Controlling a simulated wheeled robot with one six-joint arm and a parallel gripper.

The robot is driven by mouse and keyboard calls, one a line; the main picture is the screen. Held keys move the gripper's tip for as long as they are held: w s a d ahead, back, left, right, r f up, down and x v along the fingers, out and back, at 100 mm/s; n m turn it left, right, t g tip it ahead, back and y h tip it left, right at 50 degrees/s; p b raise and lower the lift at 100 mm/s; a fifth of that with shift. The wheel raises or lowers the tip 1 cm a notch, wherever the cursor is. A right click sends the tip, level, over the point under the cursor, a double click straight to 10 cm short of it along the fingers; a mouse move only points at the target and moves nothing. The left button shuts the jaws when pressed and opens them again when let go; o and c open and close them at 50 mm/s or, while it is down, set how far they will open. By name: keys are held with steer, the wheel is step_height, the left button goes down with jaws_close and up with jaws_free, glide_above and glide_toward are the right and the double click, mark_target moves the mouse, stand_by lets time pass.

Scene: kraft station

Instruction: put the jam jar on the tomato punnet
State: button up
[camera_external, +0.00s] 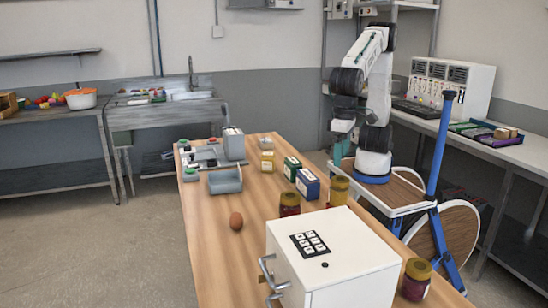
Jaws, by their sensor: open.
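Several jars stand on the wooden table. One dark red jar (290,205) is near the middle of the right side, and another dark red jar with a yellow lid (416,280) is at the near right corner. Either could be the jam jar; the labels are too small to read. A grey-blue open tray (225,181) sits at the left of the table; I cannot tell whether it is the tomato punnet, and no tomatoes show in it. My gripper (342,145) hangs beyond the table's right edge, apart from the jars. It is open and small in view.
A white cabinet (333,255) with a keypad takes up the near end. A yellow jar (339,190), a blue box (308,184), a green box (292,168) and a brown egg (236,221) stand on the table. Bare wood lies around the egg.

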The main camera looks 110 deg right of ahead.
steer(key=s+d+r+n, duration=0.1)
steer(key=s+d+n, duration=0.1)
steer(key=d, duration=0.7)
steer(key=s+d+r+n, duration=0.1)
steer(key=s+d+r, duration=0.15)
steer(key=d, duration=0.75)
steer(key=s+d+f+n, duration=0.2)
steer(key=s+d+n, duration=0.1)
steer(key=s+d, duration=0.3)
steer(key=s+d+f+n+t, duration=0.1)
steer(key=s+d+f+n, duration=0.1)
steer(key=s+d, duration=0.5)
steer(key=shift+s+d+f+n, duration=0.2)
steer(key=shift+s+f+n, duration=0.2)
steer(key=shift+s+f, duration=0.45)
